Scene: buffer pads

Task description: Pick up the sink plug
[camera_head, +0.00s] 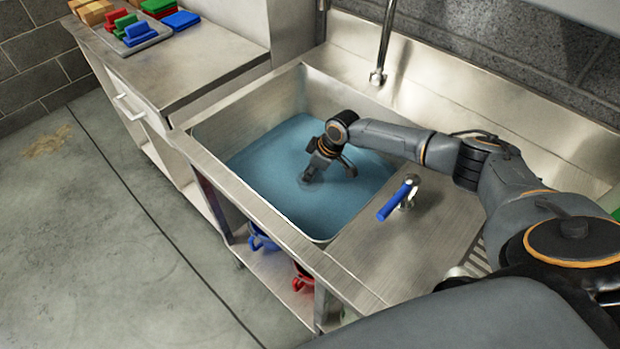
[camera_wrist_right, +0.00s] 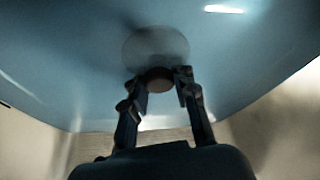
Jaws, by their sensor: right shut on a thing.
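The sink (camera_head: 215,125) is a deep metal basin holding blue water (camera_head: 262,165). My right gripper (camera_head: 307,180) reaches down into the basin, its tips at the water near the middle. In the right wrist view my right gripper (camera_wrist_right: 163,84) has its fingers on either side of a small dark round thing, likely the sink plug (camera_wrist_right: 159,79), and is shut on it. A paler round patch (camera_wrist_right: 155,46) lies just beyond it under the water. In the head view the plug is hidden by the gripper and water. My left gripper is not in view.
A faucet (camera_head: 382,45) rises behind the basin. Colored blocks and a tray (camera_head: 138,40) sit on the left cabinet. Blue and red items (camera_head: 262,238) are on the shelf below.

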